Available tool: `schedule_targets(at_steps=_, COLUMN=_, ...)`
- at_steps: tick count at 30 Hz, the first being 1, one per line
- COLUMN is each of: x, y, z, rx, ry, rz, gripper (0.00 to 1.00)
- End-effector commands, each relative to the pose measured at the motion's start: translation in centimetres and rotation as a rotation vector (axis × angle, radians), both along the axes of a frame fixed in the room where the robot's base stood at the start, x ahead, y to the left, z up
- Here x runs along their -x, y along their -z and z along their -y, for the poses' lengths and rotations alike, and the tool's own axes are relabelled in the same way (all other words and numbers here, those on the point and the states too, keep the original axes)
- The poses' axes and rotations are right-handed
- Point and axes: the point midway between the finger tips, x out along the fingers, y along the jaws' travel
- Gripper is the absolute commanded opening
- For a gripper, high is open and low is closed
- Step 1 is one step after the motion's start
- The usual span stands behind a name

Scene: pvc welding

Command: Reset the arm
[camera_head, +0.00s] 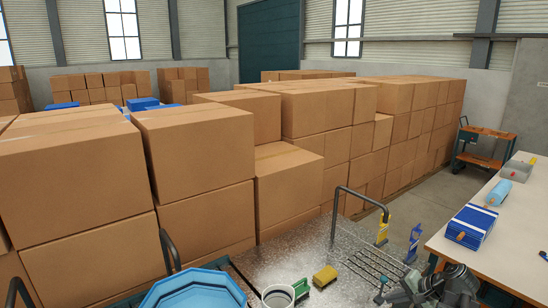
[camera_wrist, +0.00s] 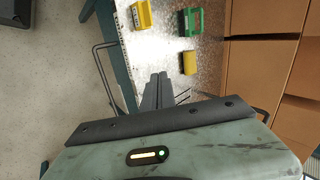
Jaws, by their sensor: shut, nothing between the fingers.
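My gripper (camera_wrist: 158,90) shows in the wrist view with its two dark fingers together and nothing between them. It is above or near the edge of a speckled metal worktop (camera_wrist: 158,50). Part of my arm (camera_head: 440,284) shows at the lower right of the head view, in front of the worktop. I cannot make out the fingertips clearly there.
The worktop carries a yellow block (camera_head: 325,275), a green piece (camera_head: 301,288), a grey cup (camera_head: 278,296) and a blue basin (camera_head: 195,289). A metal handle (camera_head: 360,192) rises at its edge. Stacked cardboard boxes (camera_head: 204,158) stand behind. A white table (camera_head: 497,239) is at right.

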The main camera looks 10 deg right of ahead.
Motion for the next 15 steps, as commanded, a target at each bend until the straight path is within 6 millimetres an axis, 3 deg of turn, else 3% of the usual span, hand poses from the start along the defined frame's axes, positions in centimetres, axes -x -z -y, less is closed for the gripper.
schedule_targets(at_steps=5, x=-5.1, y=0.7, z=-10.2, rx=0.031, ry=-0.204, rz=-0.035, gripper=0.00)
schedule_targets(at_steps=8, x=-7.2, y=1.6, z=-18.2, rx=0.080, ry=-0.370, rz=-0.077, gripper=0.00)
schedule_targets(at_steps=12, x=-7.8, y=3.0, z=-28.9, rx=0.188, ry=-0.608, rz=-0.144, gripper=0.00)
schedule_targets(at_steps=15, x=-6.9, y=4.0, z=-34.6, rx=0.282, ry=-0.759, rz=-0.192, gripper=0.00)
